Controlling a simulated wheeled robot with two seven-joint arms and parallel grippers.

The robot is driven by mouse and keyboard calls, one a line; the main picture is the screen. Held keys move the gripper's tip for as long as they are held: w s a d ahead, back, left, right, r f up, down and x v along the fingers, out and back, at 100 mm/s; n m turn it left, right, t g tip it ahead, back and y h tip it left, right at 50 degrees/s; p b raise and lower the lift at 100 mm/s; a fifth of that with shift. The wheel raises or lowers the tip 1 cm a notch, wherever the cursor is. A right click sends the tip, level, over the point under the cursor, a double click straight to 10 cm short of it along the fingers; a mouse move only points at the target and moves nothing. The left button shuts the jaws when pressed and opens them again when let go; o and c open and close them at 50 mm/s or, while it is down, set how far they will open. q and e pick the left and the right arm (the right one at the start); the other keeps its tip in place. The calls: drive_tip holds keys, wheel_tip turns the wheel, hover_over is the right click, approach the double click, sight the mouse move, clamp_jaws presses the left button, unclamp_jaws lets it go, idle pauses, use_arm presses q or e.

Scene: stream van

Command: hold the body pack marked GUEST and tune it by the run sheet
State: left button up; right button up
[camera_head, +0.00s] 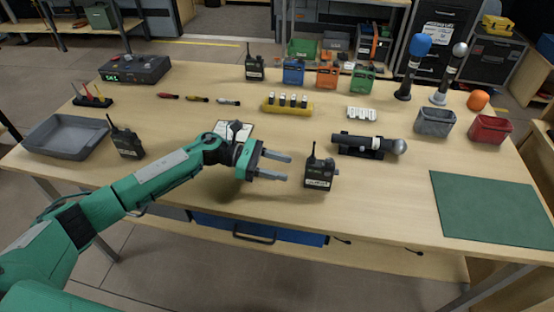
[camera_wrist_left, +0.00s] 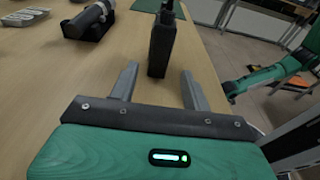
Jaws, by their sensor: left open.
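A dark body pack (camera_head: 319,174) with a short antenna and a white label stands upright near the table's front edge; its label is too small to read surely. My left gripper (camera_head: 289,167) is open and empty just left of this pack. In the left wrist view the pack (camera_wrist_left: 162,45) stands ahead of the open fingers (camera_wrist_left: 158,85), apart from them. Other dark packs stand at left (camera_head: 128,145) and at the back (camera_head: 255,70). A white sheet (camera_head: 221,126) lies behind my left wrist, partly hidden. A green arm part (camera_wrist_left: 265,75), seemingly my right, shows in the wrist view; its jaws are unclear.
A microphone lies in a dark cradle (camera_head: 370,145) behind and right of the pack. A grey tray (camera_head: 65,137), a receiver (camera_head: 135,69), a yellow battery holder (camera_head: 287,106) and grey (camera_head: 434,123) and red (camera_head: 490,129) bins stand around. A green mat (camera_head: 490,205) lies bare at right.

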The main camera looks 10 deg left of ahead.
sight(313, 174)
use_arm(q)
drive_tip(key=d, duration=0.1)
drive_tip(key=d+p, duration=0.1)
drive_tip(key=d, duration=0.2)
drive_tip(key=shift+d+f+p, duration=0.25)
drive_tip(key=shift+d+p, duration=0.05)
use_arm(e)
drive_tip(key=s+d+f, duration=0.1)
drive_tip(key=s+f, duration=0.3)
use_arm(q)
drive_tip(key=shift+d+f+b, duration=0.25)
drive_tip(key=shift+d+b, duration=0.1)
drive_tip(key=shift+d, duration=0.4)
drive_tip(key=shift+d+f+b, duration=0.2)
drive_tip(key=shift+d+b, duration=0.15)
drive_tip(key=shift+d, duration=0.4)
drive_tip(key=shift+w+d, duration=0.1)
drive_tip(key=shift+d, duration=0.6)
use_arm(e)
drive_tip(key=shift+w+a+r, duration=0.25)
drive_tip(key=shift+w+r, duration=0.6)
drive_tip(key=shift+w+a+r, duration=0.2)
drive_tip(key=shift+w+r, duration=0.6)
drive_tip(key=shift+w, duration=0.05)
